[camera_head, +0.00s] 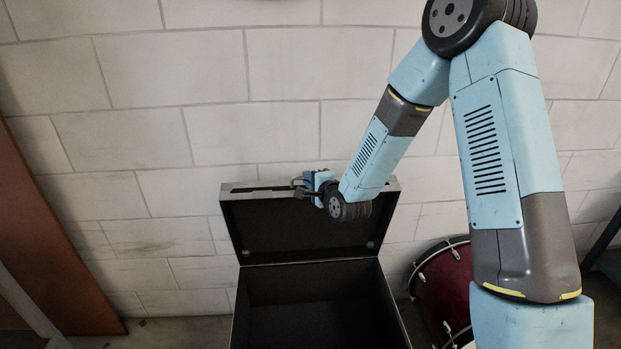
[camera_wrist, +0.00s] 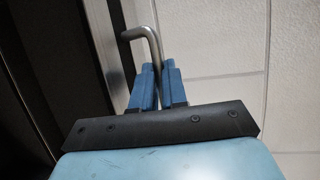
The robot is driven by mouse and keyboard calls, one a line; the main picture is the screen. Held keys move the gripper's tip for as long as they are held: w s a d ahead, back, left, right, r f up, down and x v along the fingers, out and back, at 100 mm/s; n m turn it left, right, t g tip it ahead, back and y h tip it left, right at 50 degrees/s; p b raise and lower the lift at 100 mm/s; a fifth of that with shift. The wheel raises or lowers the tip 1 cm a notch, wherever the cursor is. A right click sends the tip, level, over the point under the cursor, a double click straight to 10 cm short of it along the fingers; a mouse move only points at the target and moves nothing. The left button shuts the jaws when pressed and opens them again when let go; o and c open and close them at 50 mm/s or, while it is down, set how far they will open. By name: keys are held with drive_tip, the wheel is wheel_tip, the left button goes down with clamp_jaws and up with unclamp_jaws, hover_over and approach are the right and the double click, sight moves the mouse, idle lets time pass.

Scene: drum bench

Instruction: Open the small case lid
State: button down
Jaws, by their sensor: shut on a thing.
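The small case (camera_head: 395,310) is dark with grey edges and stands open in the head view, its black inside showing. Its lid (camera_head: 270,225) is raised to nearly upright at the back, close to the wall. My gripper (camera_head: 299,184) is at the top edge of the lid, partly hidden by my own wrist in the head view. In the wrist view the two blue fingers of my gripper (camera_wrist: 158,72) are shut on a bent grey metal handle (camera_wrist: 150,38). The handle stands beside the dark lid (camera_wrist: 85,60). The case's lower front is cut off by the picture's edge.
A pale block wall (camera_head: 200,90) stands right behind the lid. A dark red drum (camera_head: 444,285) is close to the right of the case. A brown panel (camera_head: 50,230) leans at the left. Some floor between panel and case is clear.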

drive_tip(key=c, duration=1.5)
unclamp_jaws()
drive_tip(key=shift+d+f+h, duration=0.25)
drive_tip(key=shift+f+h, duration=0.05)
drive_tip(key=shift+f, duration=0.3)
drive_tip(key=shift+o, duration=0.3)
drive_tip(key=shift+r, duration=0.15)
drive_tip(key=shift+w+a+r, duration=0.1)
drive_tip(key=shift+a+r, duration=0.05)
